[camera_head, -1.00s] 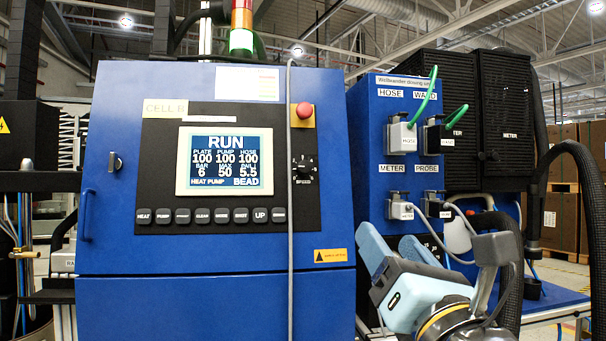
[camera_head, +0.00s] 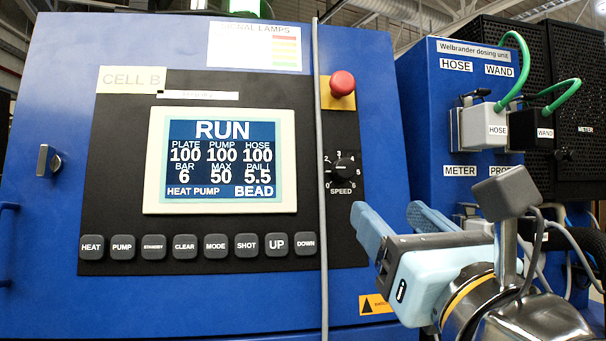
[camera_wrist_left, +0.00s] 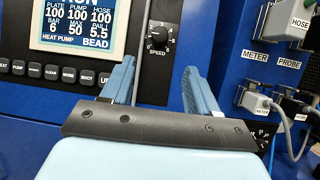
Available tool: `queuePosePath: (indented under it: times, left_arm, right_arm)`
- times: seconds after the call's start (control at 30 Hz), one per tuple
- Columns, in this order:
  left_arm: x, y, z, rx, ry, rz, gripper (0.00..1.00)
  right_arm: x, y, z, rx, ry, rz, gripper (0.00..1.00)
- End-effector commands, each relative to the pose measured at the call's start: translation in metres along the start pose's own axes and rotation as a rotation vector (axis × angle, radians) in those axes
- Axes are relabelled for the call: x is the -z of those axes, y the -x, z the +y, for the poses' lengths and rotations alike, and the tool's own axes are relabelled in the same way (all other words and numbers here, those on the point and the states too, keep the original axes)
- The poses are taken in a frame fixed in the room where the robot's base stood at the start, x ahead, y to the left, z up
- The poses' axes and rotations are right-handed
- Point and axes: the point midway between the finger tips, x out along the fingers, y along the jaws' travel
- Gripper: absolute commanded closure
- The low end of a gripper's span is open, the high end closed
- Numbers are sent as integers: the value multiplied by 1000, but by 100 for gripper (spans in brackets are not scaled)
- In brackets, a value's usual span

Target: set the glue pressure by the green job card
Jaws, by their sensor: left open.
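The blue cabinet's screen (camera_head: 221,160) reads RUN, with PLATE, PUMP and HOSE at 100, BAR 6, MAX 50, PAIL 5.5, HEAT PUMP and BEAD. A row of dark buttons, from HEAT to DOWN, runs below it, with the UP button (camera_head: 277,243) near the right end. The SPEED knob (camera_head: 343,170) is right of the screen; it also shows in the wrist view (camera_wrist_left: 159,36). My left gripper (camera_head: 400,217) is open and empty, right of the buttons and apart from them. In the wrist view its fingers (camera_wrist_left: 160,82) point toward the panel. I see no green job card. My right gripper is out of view.
A red stop button (camera_head: 341,84) sits above the knob. A grey cable (camera_head: 319,200) hangs down the cabinet front between screen and knob. The dosing unit (camera_head: 425,110) stands at the right, with green HOSE and WAND leads. A numbered dial (camera_wrist_left: 262,136) is partly hidden behind my gripper.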

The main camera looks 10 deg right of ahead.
Motion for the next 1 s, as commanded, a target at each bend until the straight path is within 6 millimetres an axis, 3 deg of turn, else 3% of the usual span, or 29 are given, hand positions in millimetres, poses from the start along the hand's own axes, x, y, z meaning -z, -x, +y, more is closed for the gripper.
queuePosePath:
  times: [0.5,0.7,1.0]
  left_arm:
    - [-3,-108,0,-1,-3,1,40]
    - [-1,-128,0,0,-2,0,40]
    - [0,-130,0,1,-1,0,40]
  right_arm:
    - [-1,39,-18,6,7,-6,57]
    - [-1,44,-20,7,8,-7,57]
    - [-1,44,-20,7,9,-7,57]
